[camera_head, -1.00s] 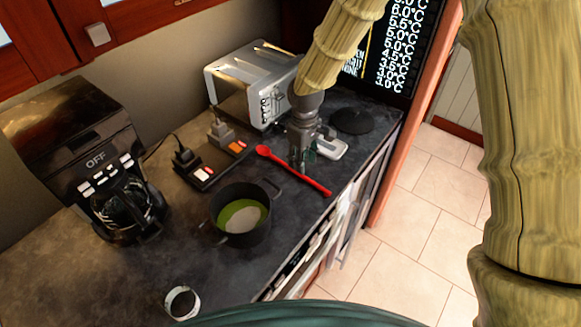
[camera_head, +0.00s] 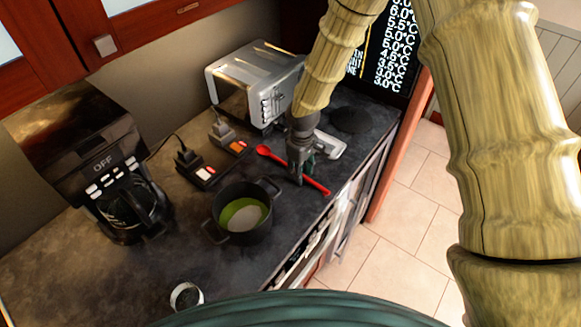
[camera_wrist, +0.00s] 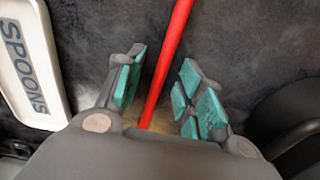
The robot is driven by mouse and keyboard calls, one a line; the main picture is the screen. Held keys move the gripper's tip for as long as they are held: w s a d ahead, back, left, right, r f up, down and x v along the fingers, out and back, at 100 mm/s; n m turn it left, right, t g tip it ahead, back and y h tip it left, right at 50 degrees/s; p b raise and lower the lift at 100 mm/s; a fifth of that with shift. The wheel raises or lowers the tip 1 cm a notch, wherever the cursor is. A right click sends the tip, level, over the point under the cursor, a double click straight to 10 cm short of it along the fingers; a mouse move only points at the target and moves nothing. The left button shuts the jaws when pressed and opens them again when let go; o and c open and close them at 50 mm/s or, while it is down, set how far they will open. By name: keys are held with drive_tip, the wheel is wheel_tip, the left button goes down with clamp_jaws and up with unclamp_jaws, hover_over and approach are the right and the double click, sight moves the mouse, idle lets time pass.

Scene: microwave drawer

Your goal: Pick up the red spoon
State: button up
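The red spoon (camera_head: 317,186) lies on the dark countertop, its bowl end toward the toaster and its handle toward the counter's front edge. My gripper (camera_head: 300,178) is low over the middle of the spoon and hides part of the handle. In the wrist view, the red handle (camera_wrist: 165,70) runs between the two teal-padded fingers of my gripper (camera_wrist: 158,95). The fingers stand apart with a gap on both sides of the handle, so my gripper is open. I cannot tell the exact height of the fingertips above the counter.
A white spoon rest marked SPOONS (camera_wrist: 28,65) lies beside the gripper. A dark pot (camera_head: 240,213) with green contents stands left of the spoon. A toaster (camera_head: 255,85), a power strip (camera_head: 205,175), a coffee maker (camera_head: 100,170) and a dark round lid-like disc (camera_head: 352,120) are nearby.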

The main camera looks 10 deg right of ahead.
clamp_jaws()
drive_tip(key=shift+r, duration=0.1)
